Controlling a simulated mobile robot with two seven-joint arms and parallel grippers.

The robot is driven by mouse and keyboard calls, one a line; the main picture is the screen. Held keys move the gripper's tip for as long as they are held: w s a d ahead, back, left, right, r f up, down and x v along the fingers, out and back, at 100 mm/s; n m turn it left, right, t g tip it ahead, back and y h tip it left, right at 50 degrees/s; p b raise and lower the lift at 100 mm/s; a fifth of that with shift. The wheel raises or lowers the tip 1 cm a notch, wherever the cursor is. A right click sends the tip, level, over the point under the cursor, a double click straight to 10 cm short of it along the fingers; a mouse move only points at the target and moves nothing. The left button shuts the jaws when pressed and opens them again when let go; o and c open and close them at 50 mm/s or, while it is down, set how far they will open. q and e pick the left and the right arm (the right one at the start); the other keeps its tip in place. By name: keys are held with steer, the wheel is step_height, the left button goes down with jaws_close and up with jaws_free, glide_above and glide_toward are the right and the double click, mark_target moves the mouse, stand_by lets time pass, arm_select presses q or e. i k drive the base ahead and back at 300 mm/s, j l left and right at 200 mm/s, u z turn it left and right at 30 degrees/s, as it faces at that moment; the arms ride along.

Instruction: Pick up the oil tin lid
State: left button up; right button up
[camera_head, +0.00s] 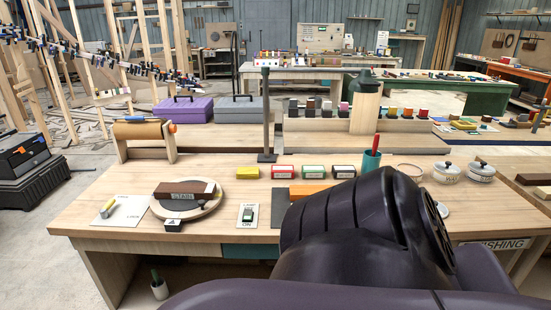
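Two small round pale tins with knobbed lids stand side by side at the right of the workbench. One is the left tin (446,173), the other the right tin (481,172). Both lids appear to be on. Their labels are too small to read, so I cannot tell which is the oil tin. A dark link of my own arm fills the lower middle and right, just left of and in front of the tins, hiding part of the bench. Neither gripper is in view.
On the workbench (240,178) are a round turntable (205,209) with a dark block (185,191), several coloured boxes (314,172), a green cup (371,161) with a red-handled tool, and a switch plate (248,214). A flat ring (410,170) lies left of the tins.

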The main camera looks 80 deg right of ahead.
mark_target(443, 211)
steer(key=z, duration=3.5)
